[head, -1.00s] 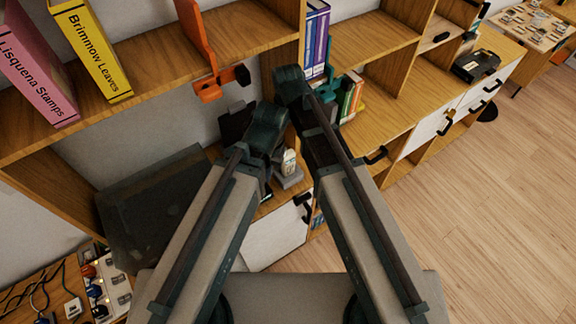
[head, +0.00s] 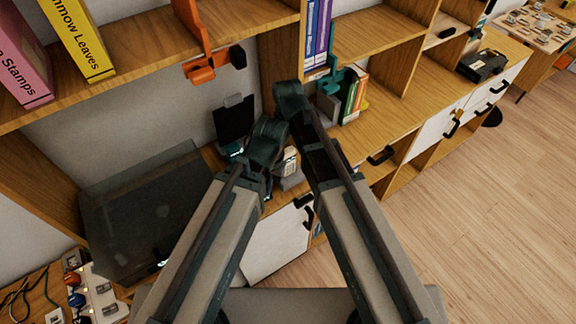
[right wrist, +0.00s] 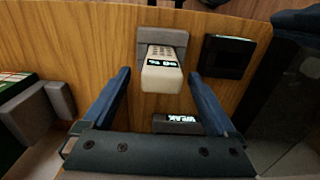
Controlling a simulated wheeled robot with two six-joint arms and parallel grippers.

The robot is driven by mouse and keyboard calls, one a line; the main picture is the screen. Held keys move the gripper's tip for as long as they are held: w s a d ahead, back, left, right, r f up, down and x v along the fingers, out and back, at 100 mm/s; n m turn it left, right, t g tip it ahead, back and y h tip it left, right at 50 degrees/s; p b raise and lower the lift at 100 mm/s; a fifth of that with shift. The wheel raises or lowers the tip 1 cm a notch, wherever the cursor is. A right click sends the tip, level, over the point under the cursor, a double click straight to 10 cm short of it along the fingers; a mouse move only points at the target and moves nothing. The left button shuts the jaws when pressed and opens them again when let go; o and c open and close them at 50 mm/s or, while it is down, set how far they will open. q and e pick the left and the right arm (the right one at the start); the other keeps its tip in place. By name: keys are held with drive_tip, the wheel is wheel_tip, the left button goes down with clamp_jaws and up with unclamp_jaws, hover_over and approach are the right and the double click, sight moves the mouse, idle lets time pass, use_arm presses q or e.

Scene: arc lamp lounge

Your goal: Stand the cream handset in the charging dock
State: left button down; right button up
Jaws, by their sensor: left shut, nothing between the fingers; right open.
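The cream handset (right wrist: 162,70) stands in a grey charging dock (right wrist: 174,37) on the wooden cabinet top. In the head view the handset (head: 290,158) shows upright above the grey dock (head: 291,182), partly covered by my arms. My right gripper (right wrist: 160,74) is open, with one dark blue finger on each side of the handset and visible gaps between. Its fingers are hidden behind the arm in the head view. My left gripper (head: 266,178) is shut and empty, left of the handset, mostly hidden by its own arm.
A small grey block with lit lettering (right wrist: 177,124) lies near the dock. A black square device (right wrist: 228,56) is to the dock's right. A dark glassy box (head: 140,215) stands at left.

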use_arm(q)
drive_tip(key=shift+f+b, duration=2.6)
drive_tip(key=shift+f, duration=0.05)
use_arm(e)
drive_tip(key=shift+s+f, duration=0.15)
drive_tip(key=shift+f, duration=2.5)
use_arm(q)
drive_tip(key=shift+r, duration=0.1)
use_arm(e)
drive_tip(key=shift+r, duration=0.1)
clamp_jaws()
